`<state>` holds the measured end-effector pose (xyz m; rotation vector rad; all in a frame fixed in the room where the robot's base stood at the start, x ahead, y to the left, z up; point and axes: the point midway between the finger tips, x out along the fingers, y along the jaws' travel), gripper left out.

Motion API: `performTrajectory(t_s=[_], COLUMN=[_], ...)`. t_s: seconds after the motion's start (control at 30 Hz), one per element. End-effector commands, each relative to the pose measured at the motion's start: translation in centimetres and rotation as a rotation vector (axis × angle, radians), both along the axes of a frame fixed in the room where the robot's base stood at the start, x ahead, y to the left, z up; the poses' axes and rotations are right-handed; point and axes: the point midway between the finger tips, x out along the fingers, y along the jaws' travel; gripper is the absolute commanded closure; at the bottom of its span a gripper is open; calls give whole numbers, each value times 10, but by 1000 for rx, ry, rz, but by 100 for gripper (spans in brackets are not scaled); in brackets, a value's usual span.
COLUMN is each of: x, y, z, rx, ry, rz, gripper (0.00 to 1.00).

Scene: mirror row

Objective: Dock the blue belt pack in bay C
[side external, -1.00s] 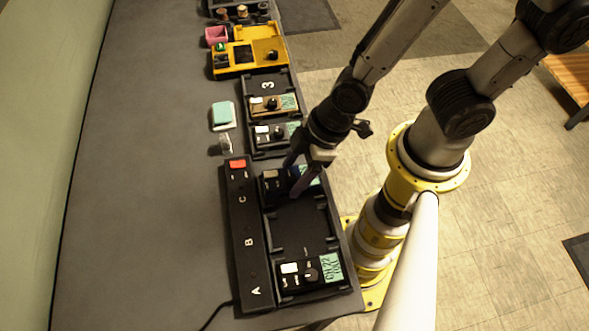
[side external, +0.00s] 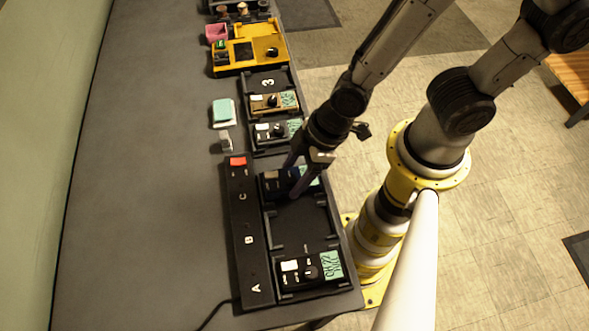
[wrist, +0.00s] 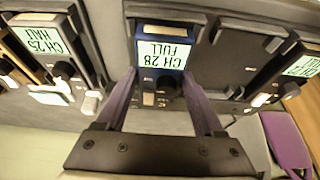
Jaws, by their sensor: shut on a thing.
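The blue belt pack (wrist: 163,52) has a pale green label reading CH 28 FULL and a dark knob. It lies between the two fingers of my gripper (wrist: 168,88), which are shut on its sides. In the side external view the pack (side external: 272,180) is at bay C, at the far end of the black dock (side external: 246,265) lettered A, B and C. My gripper (side external: 297,188) reaches down onto it there, partly hiding it. The pack looks about level in the bay; I cannot tell whether it is fully seated.
Bay B (side external: 306,222) is empty. Bay A holds a black pack (side external: 310,270) labelled CH 22. Beyond bay C stands a second rack (side external: 265,84) marked 3, with two packs. A teal-topped block (side external: 222,112) and a small grey item (side external: 226,141) lie left of it. The table's left side is clear.

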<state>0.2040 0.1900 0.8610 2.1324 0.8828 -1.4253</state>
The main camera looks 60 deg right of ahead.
Motion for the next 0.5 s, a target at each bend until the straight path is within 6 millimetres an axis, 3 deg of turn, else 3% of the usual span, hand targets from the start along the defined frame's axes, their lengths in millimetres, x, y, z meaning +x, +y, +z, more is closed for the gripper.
performTrajectory(t_s=[0.5], x=[0], y=[0], z=[-7], rx=[1], ry=[-1], rz=[0], gripper=[96])
